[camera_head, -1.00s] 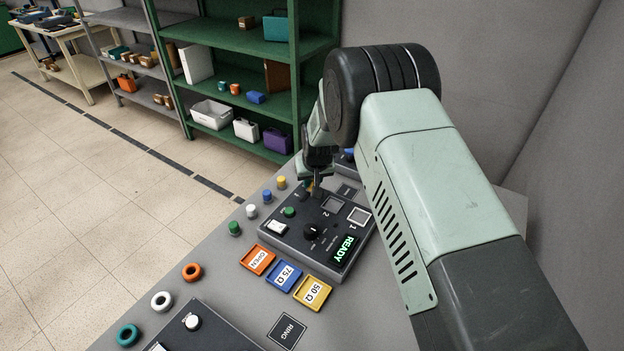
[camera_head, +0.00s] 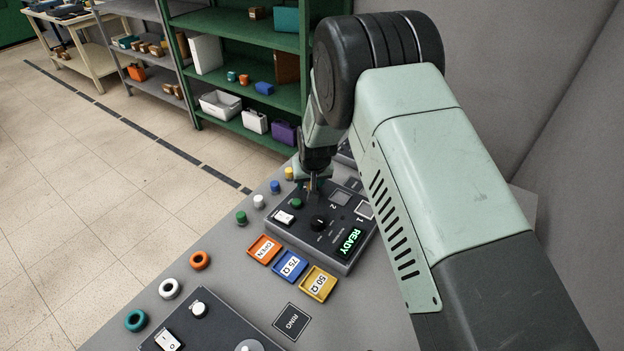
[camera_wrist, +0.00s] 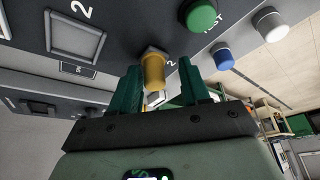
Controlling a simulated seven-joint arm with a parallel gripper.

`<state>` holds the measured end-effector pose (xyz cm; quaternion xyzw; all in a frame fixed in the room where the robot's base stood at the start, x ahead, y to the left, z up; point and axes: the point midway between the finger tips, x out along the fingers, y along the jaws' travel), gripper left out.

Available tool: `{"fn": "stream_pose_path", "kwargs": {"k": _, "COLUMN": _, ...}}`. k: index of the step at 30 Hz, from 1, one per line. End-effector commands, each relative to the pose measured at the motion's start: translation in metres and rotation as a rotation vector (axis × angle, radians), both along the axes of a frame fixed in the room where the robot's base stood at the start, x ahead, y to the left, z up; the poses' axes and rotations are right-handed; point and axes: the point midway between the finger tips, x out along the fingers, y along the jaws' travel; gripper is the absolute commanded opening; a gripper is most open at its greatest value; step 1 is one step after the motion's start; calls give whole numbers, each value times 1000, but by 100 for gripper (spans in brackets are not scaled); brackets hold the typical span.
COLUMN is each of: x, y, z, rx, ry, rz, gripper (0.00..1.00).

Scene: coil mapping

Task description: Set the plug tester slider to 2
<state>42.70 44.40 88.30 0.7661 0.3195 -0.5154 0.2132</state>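The plug tester (camera_head: 345,262) is a dark box with a lit READY display, a black knob (camera_head: 320,222), a white rocker switch, a green button and square windows marked 1 and 2. My gripper (camera_head: 313,188) is low over the tester's far side in the head view. In the wrist view, a yellow cylinder with a hexagonal collar (camera_wrist: 153,70) stands out from the panel beside a "2" mark. My gripper's green fingers (camera_wrist: 160,66) lie on either side of it, with gaps showing. I cannot tell for certain whether this yellow piece is the slider.
Orange, blue and yellow trays (camera_head: 291,266) marked OPEN, 75 Ω and 50 Ω lie in front of the tester. Coloured plugs (camera_head: 259,201) stand to its left. Orange, white and teal rings (camera_head: 169,289) and a second dark box (camera_head: 205,325) are nearer. Green shelves stand behind.

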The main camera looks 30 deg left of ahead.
Motion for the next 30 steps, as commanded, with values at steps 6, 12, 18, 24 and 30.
{"fn": "stream_pose_path", "kwargs": {"k": 6, "x": 2, "y": -1, "z": 0, "rx": 0, "ry": -4, "rz": -2, "gripper": 49}}
{"fn": "stream_pose_path", "kwargs": {"k": 12, "x": 1, "y": -3, "z": 10, "rx": 3, "ry": -6, "rz": -3, "gripper": 49}}
{"fn": "stream_pose_path", "kwargs": {"k": 18, "x": -9, "y": -13, "z": 45, "rx": 3, "ry": -7, "rz": -2, "gripper": 49}}
{"fn": "stream_pose_path", "kwargs": {"k": 24, "x": -21, "y": -24, "z": 79, "rx": 3, "ry": -5, "rz": -2, "gripper": 49}}
{"fn": "stream_pose_path", "kwargs": {"k": 30, "x": -26, "y": -29, "z": 98, "rx": 1, "ry": -3, "rz": -2, "gripper": 49}}
